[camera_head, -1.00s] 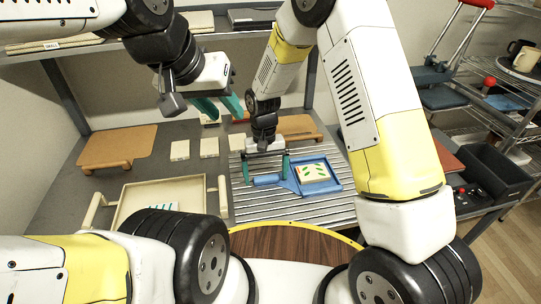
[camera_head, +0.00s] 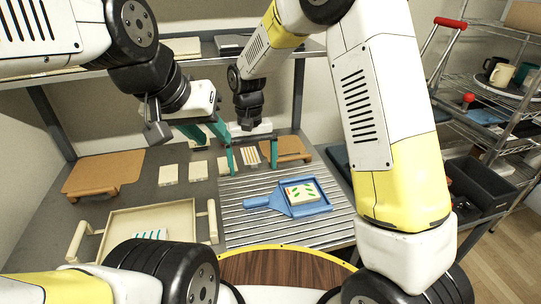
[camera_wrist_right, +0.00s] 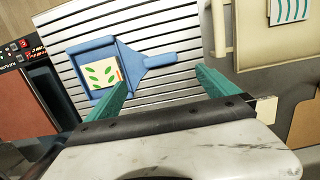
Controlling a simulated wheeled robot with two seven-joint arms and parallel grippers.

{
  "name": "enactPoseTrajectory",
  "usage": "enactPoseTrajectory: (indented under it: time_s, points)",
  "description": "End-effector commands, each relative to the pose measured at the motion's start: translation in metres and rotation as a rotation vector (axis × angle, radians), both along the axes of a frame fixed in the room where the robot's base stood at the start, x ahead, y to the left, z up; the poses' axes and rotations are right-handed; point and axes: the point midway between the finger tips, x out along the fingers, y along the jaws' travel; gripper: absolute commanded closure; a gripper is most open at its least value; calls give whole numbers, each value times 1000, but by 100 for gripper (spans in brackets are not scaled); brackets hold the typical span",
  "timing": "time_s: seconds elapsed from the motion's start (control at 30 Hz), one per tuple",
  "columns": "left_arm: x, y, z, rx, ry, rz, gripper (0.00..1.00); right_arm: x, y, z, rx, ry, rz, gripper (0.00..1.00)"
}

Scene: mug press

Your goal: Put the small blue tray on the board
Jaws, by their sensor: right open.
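The small blue tray (camera_head: 316,209) lies flat on the ribbed metal board (camera_head: 275,229), its handle (camera_head: 257,202) pointing left. A white tile with green leaf marks (camera_head: 301,192) lies in it. The right wrist view also shows the tray (camera_wrist_right: 88,47) and the board (camera_wrist_right: 165,17). My right gripper (camera_head: 252,160) is open and empty, above and behind the tray, apart from the handle. In its wrist view, the handle shows beyond its spread fingers (camera_wrist_right: 162,80). My left gripper (camera_head: 214,138) hangs left of the right one, with its fingers apart and nothing between them.
A cream tray with side handles (camera_head: 150,220) holds a striped tile at the front left. Brown stands (camera_head: 103,172) (camera_head: 286,149) and several pale tiles (camera_head: 168,174) sit at the back. A shelf spans above. A wire rack (camera_head: 480,85) stands right.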

Motion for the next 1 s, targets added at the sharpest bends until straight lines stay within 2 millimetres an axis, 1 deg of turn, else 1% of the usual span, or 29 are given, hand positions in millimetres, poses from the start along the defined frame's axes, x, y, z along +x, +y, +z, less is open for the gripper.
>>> enactPoseTrajectory:
  time_s: [0.13, 0.17, 0.23, 0.27, 0.37, 0.4, 0.47, 0.5, 0.57, 0.6, 0.7, 0.8, 0.9, 1.0]
  points:
    - [0, 0, 0, 0, 0, 0, 64, 1, -2, 6, 5, -5, -3, 1]
    - [0, 0, 0, 0, 0, 0, 64, 1, -5, 9, 9, -8, -6, 1]
    - [0, 0, 0, 0, 0, 0, 64, 1, -15, 23, 28, -27, -19, 1]
    - [0, 0, 0, 0, 0, 0, 64, 0, -22, 32, 40, -39, -26, 1]
    - [0, 0, 0, 0, 0, 0, 64, -5, -51, 69, 91, -93, -57, 1]
    - [0, 0, 0, 0, 0, 0, 64, -9, -65, 85, 113, -119, -72, 1]
    - [0, 0, 0, 0, 0, 0, 64, -18, -87, 107, 145, -160, -93, 1]
    - [0, 0, 0, 0, 0, 0, 64, -25, -101, 120, 165, -189, -106, 1]
    - [0, 0, 0, 0, 0, 0, 64, -37, -121, 138, 191, -235, -126, 1]
    - [0, 0, 0, 0, 0, 0, 64, -46, -134, 149, 206, -265, -139, 1]
    - [0, 0, 0, 0, 0, 0, 64, -71, -164, 171, 241, -345, -171, 1]
    - [0, 0, 0, 0, 0, 0, 64, -99, -189, 187, 266, -429, -200, 1]
    - [0, 0, 0, 0, 0, 0, 64, -125, -208, 195, 281, -506, -224, 1]
    - [0, 0, 0, 0, 0, 0, 64, -145, -221, 198, 288, -569, -243, 1]
